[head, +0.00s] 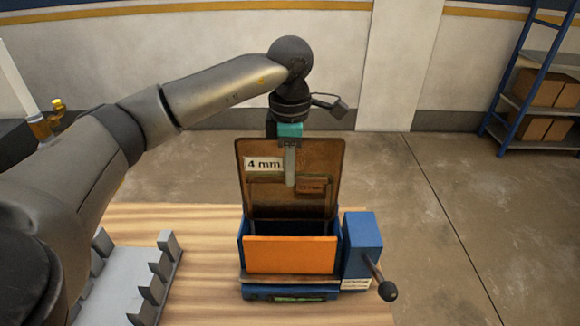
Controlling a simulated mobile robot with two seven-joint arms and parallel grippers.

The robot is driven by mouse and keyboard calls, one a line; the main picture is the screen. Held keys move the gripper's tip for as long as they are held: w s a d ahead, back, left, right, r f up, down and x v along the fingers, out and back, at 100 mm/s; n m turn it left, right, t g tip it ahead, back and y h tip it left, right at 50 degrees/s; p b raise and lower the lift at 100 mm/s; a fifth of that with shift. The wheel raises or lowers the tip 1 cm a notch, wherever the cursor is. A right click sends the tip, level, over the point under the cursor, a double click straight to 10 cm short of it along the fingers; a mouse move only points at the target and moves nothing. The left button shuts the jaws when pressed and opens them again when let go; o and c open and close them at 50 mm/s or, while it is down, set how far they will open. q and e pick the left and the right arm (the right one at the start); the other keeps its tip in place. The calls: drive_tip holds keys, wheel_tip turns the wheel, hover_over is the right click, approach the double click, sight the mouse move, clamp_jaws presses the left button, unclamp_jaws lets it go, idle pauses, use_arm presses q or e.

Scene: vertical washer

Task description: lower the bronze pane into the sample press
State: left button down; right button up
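The bronze pane (322,170) is a brown, see-through plate with a "4 mm" label, standing upright in the head view. My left gripper (289,165) comes down from above and is shut on the pane's top edge, with one finger showing on the near face. The sample press (290,254) is a blue box with an orange front plate on the table. The pane's lower edge is at the press's opening, behind the orange plate. How deep it sits is hidden. My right gripper is not in view.
A blue block with a black-knobbed lever (363,246) is on the press's right side. A grey slotted rack (125,284) stands on the wooden table (205,240) at left. A blue shelf with cardboard boxes (540,95) stands far right.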

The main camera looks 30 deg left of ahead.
sight(290, 220)
use_arm(q)
drive_tip(key=shift+f+b, duration=4.45)
drive_tip(key=shift+f, duration=1.7)
drive_tip(key=shift+w, duration=0.1)
drive_tip(key=c, duration=1)
unclamp_jaws()
drive_tip(key=shift+o, duration=0.2)
drive_tip(key=shift+f, duration=0.1)
drive_tip(key=shift+r+p, duration=2.95)
drive_tip(key=shift+r, duration=1.15)
